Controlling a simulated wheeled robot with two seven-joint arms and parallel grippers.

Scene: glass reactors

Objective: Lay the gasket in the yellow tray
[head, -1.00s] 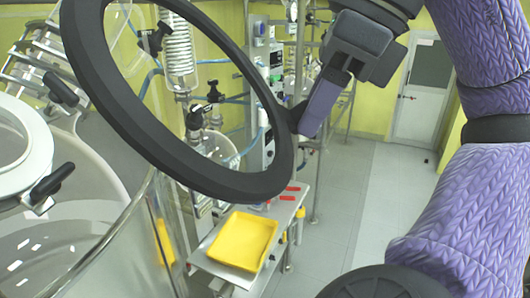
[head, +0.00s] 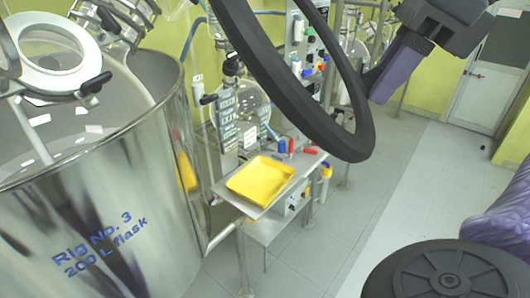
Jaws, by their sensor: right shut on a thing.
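The gasket (head: 337,137) is a large dark ring. It hangs tilted in the air at the upper middle of the head view, its top cut off by the frame edge. My right gripper (head: 371,84) is shut on the ring's right side. The yellow tray (head: 261,180) is shallow, rectangular and empty. It lies on a small metal shelf below and to the left of the gasket, apart from it. My left gripper is not in view.
Red and blue handled items (head: 292,147) lie behind the tray. Reactor glassware and frames stand at the back. Grey floor (head: 400,190) is free at the right.

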